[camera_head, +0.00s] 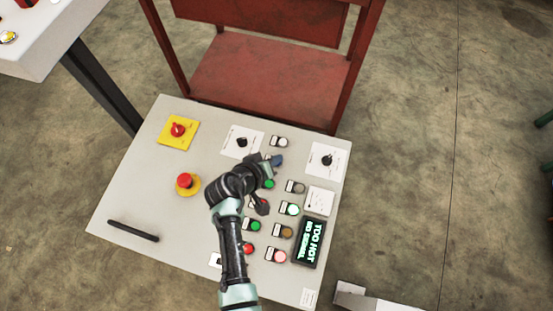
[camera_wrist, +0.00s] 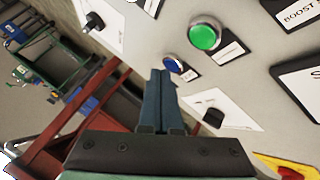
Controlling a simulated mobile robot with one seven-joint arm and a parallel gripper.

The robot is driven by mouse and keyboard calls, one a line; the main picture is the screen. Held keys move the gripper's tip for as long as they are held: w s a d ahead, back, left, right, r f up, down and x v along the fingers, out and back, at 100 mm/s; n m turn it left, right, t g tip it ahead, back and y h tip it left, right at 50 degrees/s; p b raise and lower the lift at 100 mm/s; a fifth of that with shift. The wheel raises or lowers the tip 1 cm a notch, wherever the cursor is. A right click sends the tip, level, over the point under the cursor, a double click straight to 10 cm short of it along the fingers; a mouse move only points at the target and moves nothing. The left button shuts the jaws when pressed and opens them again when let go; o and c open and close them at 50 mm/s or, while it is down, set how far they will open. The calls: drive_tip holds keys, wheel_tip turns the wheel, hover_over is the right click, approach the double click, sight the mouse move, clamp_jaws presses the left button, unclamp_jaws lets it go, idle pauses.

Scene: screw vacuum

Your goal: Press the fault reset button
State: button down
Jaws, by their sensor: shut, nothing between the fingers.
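The grey control panel (camera_head: 140,195) carries several buttons, with labels too small or turned to read in the head view. No label reading fault reset is legible. In the wrist view a blue button (camera_wrist: 173,65) sits just right of the tips of my gripper (camera_wrist: 161,74). I cannot tell whether they touch. My gripper is shut and empty, its fingers pointing at the panel. A larger green button (camera_wrist: 205,35) is up and right of the tips. In the head view my gripper (camera_head: 276,160) is over the panel's upper middle, and my wrist hides part of the button rows.
Black knobs stand close by, one (camera_wrist: 213,115) below right of my fingers and one (camera_wrist: 95,21) upper left. A red emergency stop (camera_head: 184,181) and red switch (camera_head: 177,129) are on the left. A lit display (camera_head: 308,242) is lower right. A red frame (camera_head: 265,85) stands behind.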

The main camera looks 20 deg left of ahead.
drive_tip(key=shift+f+b, duration=0.4)
drive_tip(key=shift+f, duration=0.05)
idle(0.4)
drive_tip(key=shift+r, duration=0.1)
drive_tip(key=shift+r+p, duration=0.75)
drive_tip(key=shift+p, duration=0.1)
wheel_tip(320, 180, up, 5)
drive_tip(key=p, duration=0.4)
drive_tip(key=shift+p, duration=0.3)
idle(0.6)
